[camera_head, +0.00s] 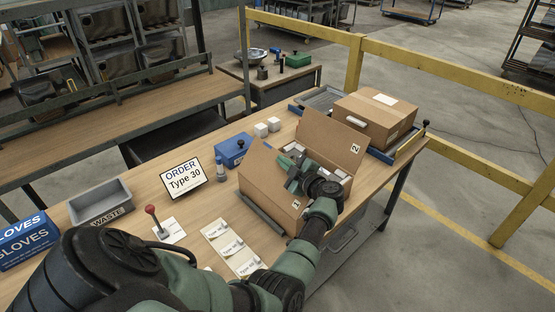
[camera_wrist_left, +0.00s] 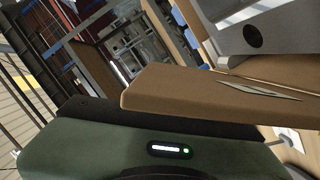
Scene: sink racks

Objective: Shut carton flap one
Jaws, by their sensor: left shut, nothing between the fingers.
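The open carton (camera_head: 345,186) stands on the wooden bench with grey and white items inside. Its left flap (camera_head: 262,178) stands up and carries a small label at its lower right corner that looks like a 1. The back flap (camera_head: 325,138), labelled 2, also stands up and leans outward. My left gripper (camera_head: 291,178) is shut and empty, at the upper right side of the left flap, over the carton's opening. Whether it touches the flap I cannot tell. In the left wrist view a brown cardboard panel (camera_wrist_left: 190,93) lies close to the gripper body. My right gripper is not in view.
A closed carton (camera_head: 375,118) sits on a blue-edged tray behind. Left of the open carton are a blue box (camera_head: 232,151), an order sign (camera_head: 184,181), a grey waste bin (camera_head: 101,203) and label cards (camera_head: 232,247). A yellow rail (camera_head: 450,78) runs behind.

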